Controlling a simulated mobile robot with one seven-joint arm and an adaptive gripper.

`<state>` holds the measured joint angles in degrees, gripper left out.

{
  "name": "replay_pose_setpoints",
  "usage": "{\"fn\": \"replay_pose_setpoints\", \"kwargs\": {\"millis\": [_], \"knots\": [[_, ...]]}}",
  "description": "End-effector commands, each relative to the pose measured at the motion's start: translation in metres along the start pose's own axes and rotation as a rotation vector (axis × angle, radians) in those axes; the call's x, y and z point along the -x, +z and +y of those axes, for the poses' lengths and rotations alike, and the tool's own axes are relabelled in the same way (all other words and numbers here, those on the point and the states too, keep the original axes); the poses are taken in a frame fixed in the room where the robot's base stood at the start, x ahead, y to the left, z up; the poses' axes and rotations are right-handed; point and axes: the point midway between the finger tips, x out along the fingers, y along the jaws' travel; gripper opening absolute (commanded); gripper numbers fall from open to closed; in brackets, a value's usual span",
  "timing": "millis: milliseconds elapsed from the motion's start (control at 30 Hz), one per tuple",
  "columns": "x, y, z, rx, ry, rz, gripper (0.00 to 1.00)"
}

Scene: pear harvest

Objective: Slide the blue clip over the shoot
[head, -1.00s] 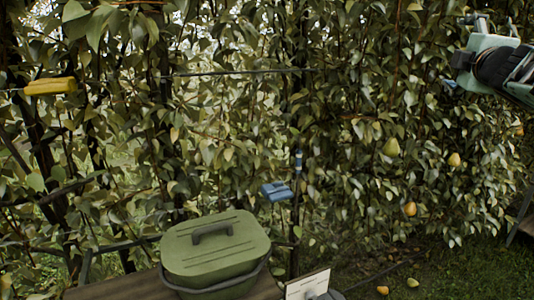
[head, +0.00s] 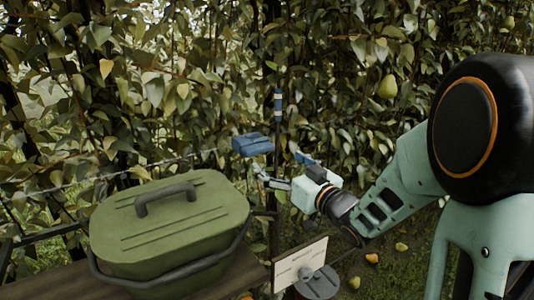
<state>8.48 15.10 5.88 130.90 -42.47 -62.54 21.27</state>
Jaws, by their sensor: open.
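The blue clip (head: 253,144) is in the middle of the head view, to the left of a thin, dark upright shoot (head: 277,135) with blue bands near its top. The clip looks apart from the shoot, though I cannot tell the depth between them. My gripper (head: 280,167) is open and empty, just below and right of the clip, its fingers pointing left towards it. One finger is low under the clip and the other is up at the right. The lower part of the shoot is partly hidden behind my gripper.
A green lidded box (head: 170,215) with a grey handle stands on a wooden bench (head: 45,284) at the lower left. A white sign (head: 299,262) stands below my gripper. Dense leaves fill the back. A pear (head: 388,87) hangs upper right; several lie on the grass.

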Motion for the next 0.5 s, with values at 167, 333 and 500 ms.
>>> {"fn": "replay_pose_setpoints", "kwargs": {"millis": [167, 333, 500], "knots": [[-0.025, 0.0, -0.001, 0.001, -0.004, 0.001, 0.88], [-0.059, 0.0, -0.001, 0.003, -0.004, 0.001, 0.88], [-0.086, 0.0, -0.001, 0.004, -0.003, 0.0, 0.88]]}}
